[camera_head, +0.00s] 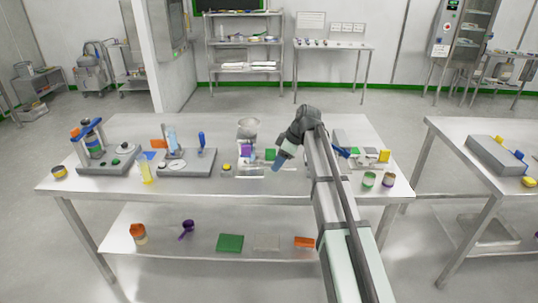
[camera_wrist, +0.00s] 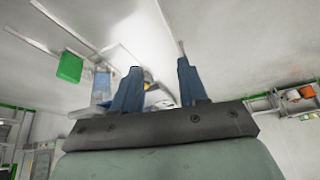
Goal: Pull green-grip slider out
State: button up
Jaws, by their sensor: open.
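A green block (camera_head: 270,154), probably the slider's green grip, is on the middle apparatus on the table in the head view, just left of my gripper. In the wrist view a green block (camera_wrist: 70,66) is at the upper left, outside the jaws. My gripper (camera_head: 277,165) points down above the table near this apparatus. In the wrist view my gripper (camera_wrist: 159,66) has its two blue fingers apart, with nothing held between them. The slider's body and rail are too small to make out clearly.
A purple block (camera_head: 246,151) and a metal hopper (camera_head: 247,128) stand just left of the green block. A yellow button (camera_head: 227,167) is at the left front. Two devices stand farther left. Small jars (camera_head: 369,179) stand right of my arm. The table's front edge is clear.

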aim_at(272, 149)
jog(key=w+d+r+n+g, duration=0.1)
jog(key=w+r+n, duration=0.15)
jog(key=w, duration=1.85)
jog(key=shift+h, duration=0.4)
jog(key=x, duration=1.4)
jog(key=shift+s+d+f, duration=0.1)
jog(key=shift+d+f, duration=0.05)
jog(key=shift+d, duration=0.05)
grip_shut()
